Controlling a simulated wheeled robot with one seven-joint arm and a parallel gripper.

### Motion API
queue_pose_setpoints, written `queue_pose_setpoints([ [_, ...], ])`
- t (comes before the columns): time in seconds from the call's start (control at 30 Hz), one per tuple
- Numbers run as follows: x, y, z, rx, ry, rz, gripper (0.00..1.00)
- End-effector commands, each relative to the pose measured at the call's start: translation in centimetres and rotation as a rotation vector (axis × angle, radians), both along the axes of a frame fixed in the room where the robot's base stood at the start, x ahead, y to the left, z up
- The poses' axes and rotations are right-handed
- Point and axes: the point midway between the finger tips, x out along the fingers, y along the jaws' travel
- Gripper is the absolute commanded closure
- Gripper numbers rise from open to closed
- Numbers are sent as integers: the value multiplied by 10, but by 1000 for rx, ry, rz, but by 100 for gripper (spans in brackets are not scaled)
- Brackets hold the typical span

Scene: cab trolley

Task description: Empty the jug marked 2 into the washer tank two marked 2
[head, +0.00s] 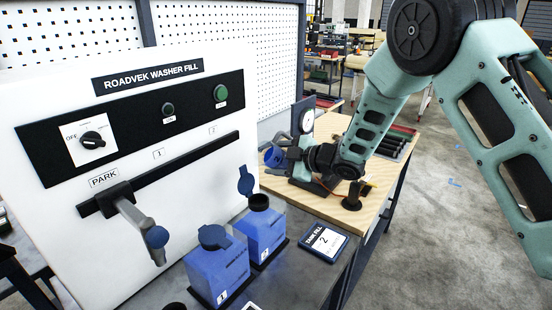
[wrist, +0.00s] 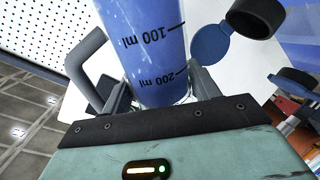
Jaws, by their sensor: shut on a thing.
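My gripper (head: 284,157) is shut on a clear jug (head: 273,158) with blue liquid. In the wrist view the jug (wrist: 155,50) shows 100 ml and 200 ml marks and sits between the fingers; a grey handle (wrist: 88,68) is at its left. I see no number on the jug. The blue washer tank two (head: 262,236) stands below and left of my gripper, its lid (head: 246,181) raised and its black neck (head: 258,201) open. In the wrist view an open neck (wrist: 262,15) is at upper right, apart from the jug. I see no pouring.
A second blue tank (head: 215,272), with its lid down, stands in front of tank two. A "TANK FILL 2" sign (head: 325,241) lies at right. The white fill panel (head: 130,130) carries a rail with a grey nozzle arm (head: 140,225) at PARK. A wooden bench (head: 350,215) lies behind.

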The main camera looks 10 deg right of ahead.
Motion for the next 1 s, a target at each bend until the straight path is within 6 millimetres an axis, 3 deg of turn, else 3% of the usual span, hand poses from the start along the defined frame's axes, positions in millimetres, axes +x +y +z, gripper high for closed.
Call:
queue_pose_setpoints([
  [1.0, -2, 4, -22, -380, -256, 1, 65],
])
